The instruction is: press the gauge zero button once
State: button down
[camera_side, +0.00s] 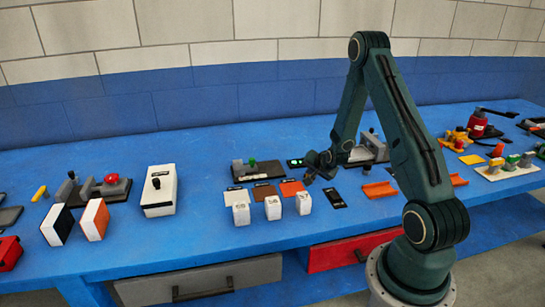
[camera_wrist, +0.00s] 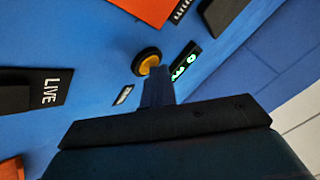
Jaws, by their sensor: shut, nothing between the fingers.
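The gauge zero button is a yellow-orange round cap in a black ring (camera_wrist: 149,61) in the wrist view. Beside it is a dark gauge display with green digits (camera_wrist: 185,62), which also shows in the side view (camera_side: 295,162). A small label (camera_wrist: 123,95) lies near the button. My gripper (camera_wrist: 158,72) is shut and empty, its fingertips overlapping the button's edge in the wrist view. I cannot tell whether they touch it. In the side view my gripper (camera_side: 311,176) is low over the table, right of the display, and the button cannot be made out.
In the side view, several white cubes (camera_side: 272,208) stand in front of coloured pads (camera_side: 292,188). A black label plate (camera_side: 335,198) lies at front right of my gripper. A grey fixture (camera_side: 368,152) stands behind right. In the wrist view a plate marked LIVE (camera_wrist: 50,90) lies left.

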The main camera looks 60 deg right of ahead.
jog(key=shift+r, duration=0.8)
jog(key=shift+r, duration=0.1)
jog(key=shift+r, duration=2.4)
jog(key=shift+a, duration=0.1)
